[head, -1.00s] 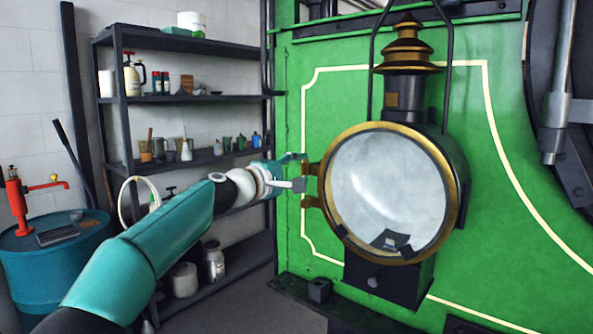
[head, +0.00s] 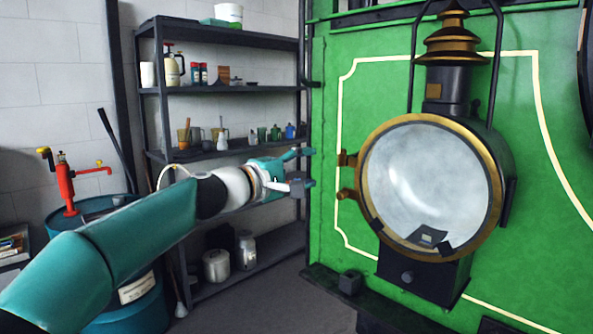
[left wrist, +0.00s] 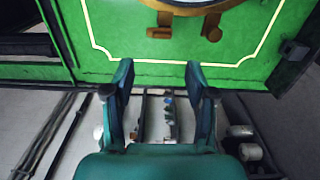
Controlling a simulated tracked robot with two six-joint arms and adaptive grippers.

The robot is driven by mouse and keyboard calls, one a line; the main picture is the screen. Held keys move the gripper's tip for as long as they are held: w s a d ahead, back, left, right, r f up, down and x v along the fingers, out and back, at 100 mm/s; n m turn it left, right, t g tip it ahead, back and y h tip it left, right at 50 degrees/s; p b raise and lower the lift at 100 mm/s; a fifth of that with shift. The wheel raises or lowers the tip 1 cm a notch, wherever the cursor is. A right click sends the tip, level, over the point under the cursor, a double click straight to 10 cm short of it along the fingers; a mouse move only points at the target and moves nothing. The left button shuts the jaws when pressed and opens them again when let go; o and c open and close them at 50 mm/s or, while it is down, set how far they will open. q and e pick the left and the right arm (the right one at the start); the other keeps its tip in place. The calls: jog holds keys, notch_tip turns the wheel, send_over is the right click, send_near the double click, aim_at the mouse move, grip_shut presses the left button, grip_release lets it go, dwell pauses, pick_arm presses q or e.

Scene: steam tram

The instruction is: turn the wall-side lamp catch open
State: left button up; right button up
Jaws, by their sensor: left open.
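The round lamp (head: 425,185) with a brass rim is mounted on the green panel. Two brass catches stick out from its left rim, an upper one (head: 346,159) and a lower one (head: 347,194). In the left wrist view they show as a left catch (left wrist: 160,27) with a crosswise end and a right catch (left wrist: 211,27) pointing away from the rim. Which one is the wall-side catch I cannot tell. My left gripper (head: 303,170) is open, left of the catches and apart from them. Its fingers (left wrist: 160,100) are spread with nothing between them. My right gripper is out of view.
A dark shelf rack (head: 225,88) with jars and cans stands behind my left arm. A blue drum (head: 128,315) with a red pump (head: 66,183) is at the left. A dark ledge (head: 385,312) with a small block (head: 350,283) runs below the lamp.

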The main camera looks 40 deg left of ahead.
pick_arm(q)
jog(key=shift+s+a, duration=0.1)
jog(key=shift+s, duration=1.05)
